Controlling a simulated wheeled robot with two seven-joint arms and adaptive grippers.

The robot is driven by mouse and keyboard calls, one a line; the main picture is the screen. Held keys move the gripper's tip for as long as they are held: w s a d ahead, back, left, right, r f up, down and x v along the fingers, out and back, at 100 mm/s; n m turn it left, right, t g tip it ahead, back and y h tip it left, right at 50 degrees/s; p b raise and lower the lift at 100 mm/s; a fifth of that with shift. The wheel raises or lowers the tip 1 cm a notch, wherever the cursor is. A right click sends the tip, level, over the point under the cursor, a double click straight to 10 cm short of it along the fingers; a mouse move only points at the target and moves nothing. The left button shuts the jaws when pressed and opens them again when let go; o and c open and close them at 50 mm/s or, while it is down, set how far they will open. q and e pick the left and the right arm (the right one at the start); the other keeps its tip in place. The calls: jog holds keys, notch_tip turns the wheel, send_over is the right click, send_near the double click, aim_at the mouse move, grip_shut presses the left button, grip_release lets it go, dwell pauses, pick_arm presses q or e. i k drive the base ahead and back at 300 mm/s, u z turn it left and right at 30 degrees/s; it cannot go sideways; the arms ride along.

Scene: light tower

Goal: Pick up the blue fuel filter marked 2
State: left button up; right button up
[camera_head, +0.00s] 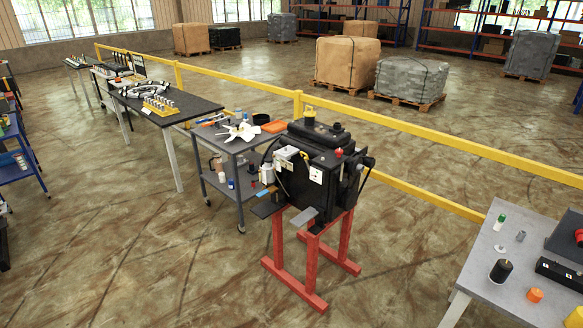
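I cannot make out a blue fuel filter with a readable 2. A small white and blue item (231,184) stands on the lower shelf of the grey cart. Another small blue item (238,116) stands on the cart's top near the back. Both are too small for me to read any mark or tell whether either is a filter. The black engine (318,155) sits on a red stand in the middle, with a white canister (267,174) at its left side. Neither of my grippers shows in this view.
The grey cart (212,137) holds a white fan (240,132) and an orange tray (274,127). A grey table (490,293) at right holds a black cylinder (501,271). A yellow rail (400,127) runs behind. The floor at front left is clear.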

aim_at(231, 183)
jog(key=z, duration=0.1)
jog(key=k, duration=0.4)
jog(key=u, duration=1.5)
jog(key=i, duration=1.55)
jog(key=u, duration=0.6)
jog(key=i, duration=1.7)
jog(key=z, duration=1.2)
jog(key=i, duration=0.95)
jog(key=z, duration=1.15)
jog(key=i, duration=0.2)
jog(key=z, duration=0.15)
